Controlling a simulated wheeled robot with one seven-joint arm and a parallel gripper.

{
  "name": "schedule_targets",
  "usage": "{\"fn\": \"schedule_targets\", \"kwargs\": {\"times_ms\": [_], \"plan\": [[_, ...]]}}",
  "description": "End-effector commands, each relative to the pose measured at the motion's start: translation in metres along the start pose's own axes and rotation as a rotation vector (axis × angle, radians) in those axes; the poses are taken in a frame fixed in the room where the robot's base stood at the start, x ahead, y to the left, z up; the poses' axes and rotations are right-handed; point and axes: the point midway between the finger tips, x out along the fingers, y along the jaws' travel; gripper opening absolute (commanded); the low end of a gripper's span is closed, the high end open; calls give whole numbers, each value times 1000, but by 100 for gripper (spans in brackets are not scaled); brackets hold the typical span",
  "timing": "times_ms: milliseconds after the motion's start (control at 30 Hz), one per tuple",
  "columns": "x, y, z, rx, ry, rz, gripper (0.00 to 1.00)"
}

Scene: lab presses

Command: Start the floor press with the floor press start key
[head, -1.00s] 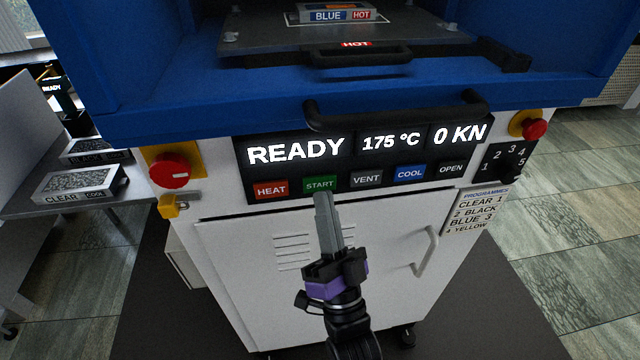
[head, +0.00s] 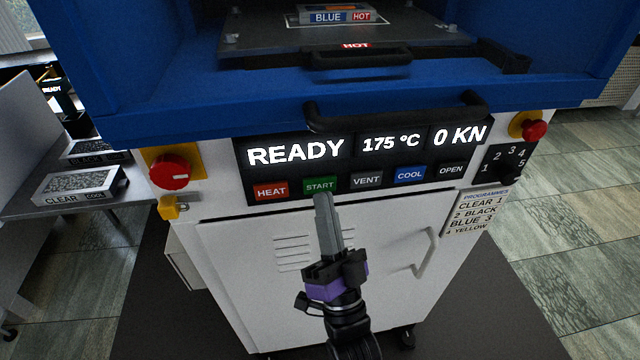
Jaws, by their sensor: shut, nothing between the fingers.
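The floor press (head: 220,122) is a blue and white machine filling the middle of the head view. Its dark panel (head: 240,160) reads READY, 175 °C and 0 KN. The green start key (head: 319,185) is in the lower key row, between the red HEAT key (head: 271,190) and the grey VENT key (head: 366,180). My gripper (head: 322,197) is shut and empty, its fingertips just below the start key in the picture. I cannot tell whether the tips touch the key.
A blue COOL key (head: 409,174) and a black OPEN key (head: 451,170) continue the row. Red knobs (head: 169,172) and (head: 534,129) flank the panel. A handle (head: 400,112) juts out above it. A mould labelled BLUE HOT (head: 340,14) sits inside the press.

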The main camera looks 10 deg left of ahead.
Motion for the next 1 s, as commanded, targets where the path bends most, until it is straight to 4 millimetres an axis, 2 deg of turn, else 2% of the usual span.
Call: {"fn": "schedule_targets", "kwargs": {"times_ms": [1000], "plan": [[5,4,4,0,1,-1,0]]}}
